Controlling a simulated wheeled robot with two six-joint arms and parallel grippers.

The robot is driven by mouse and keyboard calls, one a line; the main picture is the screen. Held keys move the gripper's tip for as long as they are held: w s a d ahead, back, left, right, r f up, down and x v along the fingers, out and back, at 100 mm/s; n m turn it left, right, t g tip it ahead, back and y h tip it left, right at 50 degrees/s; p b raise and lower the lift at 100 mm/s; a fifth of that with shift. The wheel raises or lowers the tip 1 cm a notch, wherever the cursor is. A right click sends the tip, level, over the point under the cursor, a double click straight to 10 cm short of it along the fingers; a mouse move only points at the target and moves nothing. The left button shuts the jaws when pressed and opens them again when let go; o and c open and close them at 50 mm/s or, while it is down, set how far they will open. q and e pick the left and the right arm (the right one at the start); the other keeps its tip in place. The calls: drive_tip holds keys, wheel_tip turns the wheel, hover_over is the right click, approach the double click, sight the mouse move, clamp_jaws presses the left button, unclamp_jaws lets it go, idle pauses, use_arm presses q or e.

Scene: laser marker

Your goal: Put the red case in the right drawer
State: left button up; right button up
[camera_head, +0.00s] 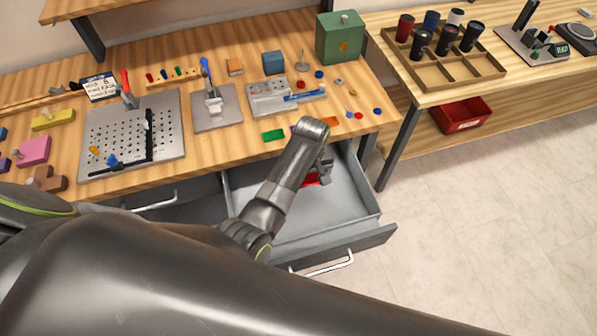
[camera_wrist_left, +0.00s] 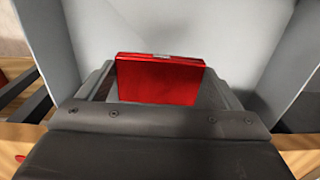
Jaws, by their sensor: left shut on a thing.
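The red case (camera_wrist_left: 160,82) is held between the fingers of my left gripper (camera_wrist_left: 155,95) in the left wrist view, with grey drawer surfaces behind it. In the head view a small part of the red case (camera_head: 311,180) shows beside my left gripper (camera_head: 325,172), mostly hidden by the arm. The gripper is over the open right drawer (camera_head: 350,213), which is pulled out below the table's front edge. I cannot tell whether the case touches the drawer floor. My right gripper is not in view.
The wooden table (camera_head: 225,140) above carries a perforated plate (camera_head: 130,135), a green box (camera_head: 340,38) and several small parts. A side table holds a wooden tray (camera_head: 445,88) of dark cylinders, with a red bin (camera_head: 461,115) below. Clear floor lies to the right.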

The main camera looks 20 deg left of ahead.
use_arm(q)
drive_tip(key=s+p, duration=0.2)
drive_tip(key=p, duration=0.1)
drive_tip(key=shift+a+r, duration=0.1)
drive_tip(key=shift+a, duration=0.05)
drive_tip(key=s+p, duration=0.2)
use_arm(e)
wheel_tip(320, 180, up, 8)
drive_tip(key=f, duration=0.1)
use_arm(q)
drive_tip(key=b, duration=0.6)
hover_over(300, 210)
wheel_tip(300, 210, down, 7)
drive_tip(key=shift+f, duration=0.2)
drive_tip(key=shift+f+b, duration=2.15)
drive_tip(key=shift+b, duration=0.1)
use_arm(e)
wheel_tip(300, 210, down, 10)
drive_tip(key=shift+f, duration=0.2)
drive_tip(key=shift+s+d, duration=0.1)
use_arm(q)
drive_tip(key=shift+f, duration=0.1)
drive_tip(key=o, duration=0.9)
